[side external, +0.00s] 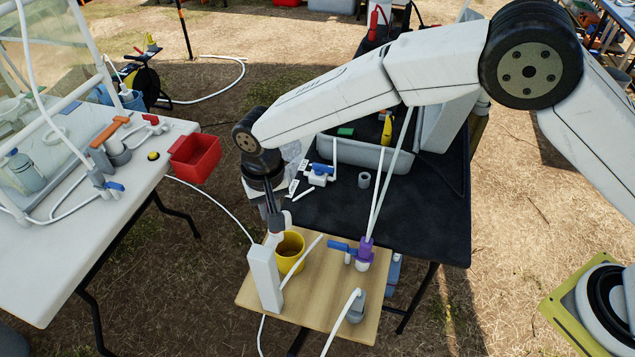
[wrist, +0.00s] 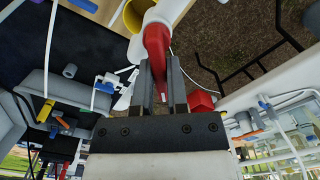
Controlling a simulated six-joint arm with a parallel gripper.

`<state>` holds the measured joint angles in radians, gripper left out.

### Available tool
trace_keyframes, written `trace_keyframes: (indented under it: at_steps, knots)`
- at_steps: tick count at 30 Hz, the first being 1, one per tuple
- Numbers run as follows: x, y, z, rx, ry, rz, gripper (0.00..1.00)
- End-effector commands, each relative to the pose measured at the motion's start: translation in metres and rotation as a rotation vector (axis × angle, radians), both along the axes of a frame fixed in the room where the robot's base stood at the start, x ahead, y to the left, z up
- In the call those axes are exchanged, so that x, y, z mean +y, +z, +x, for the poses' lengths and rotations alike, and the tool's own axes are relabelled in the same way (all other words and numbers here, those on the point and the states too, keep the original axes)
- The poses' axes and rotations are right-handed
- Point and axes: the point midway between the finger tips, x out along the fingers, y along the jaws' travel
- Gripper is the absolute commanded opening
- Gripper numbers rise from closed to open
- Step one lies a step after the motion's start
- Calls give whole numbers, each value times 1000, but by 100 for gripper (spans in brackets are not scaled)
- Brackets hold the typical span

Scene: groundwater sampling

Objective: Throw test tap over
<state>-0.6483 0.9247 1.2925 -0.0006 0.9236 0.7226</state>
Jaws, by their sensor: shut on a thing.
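A white upright post (side external: 264,280) stands on the wooden board, near its left edge. A red lever (wrist: 156,42) sits at a white fitting (wrist: 170,12) in the wrist view; I take this for the test tap. My gripper (side external: 274,210) points down just above the post, and in the wrist view its fingers (wrist: 158,62) are shut on the red lever. In the side view, the fingers and arm hide most of the lever.
A yellow cup (side external: 290,250) stands right beside the post. A blue-handled valve with a purple fitting (side external: 364,252) stands farther right on the wooden board (side external: 318,300). Another blue-handled valve (side external: 320,174) lies on the black table (side external: 430,220). A red bin (side external: 195,156) hangs at the left table.

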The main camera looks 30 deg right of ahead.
Motion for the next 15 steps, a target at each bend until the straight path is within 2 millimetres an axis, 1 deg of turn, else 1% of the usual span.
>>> trace_keyframes:
  at_steps: [3, 6, 15]
  knots:
    - [-2, 1, -1, 3, -85, -2, 0]
    - [-3, 0, -1, 3, -128, -3, 0]
    - [-4, 0, -1, 3, -143, -2, 0]
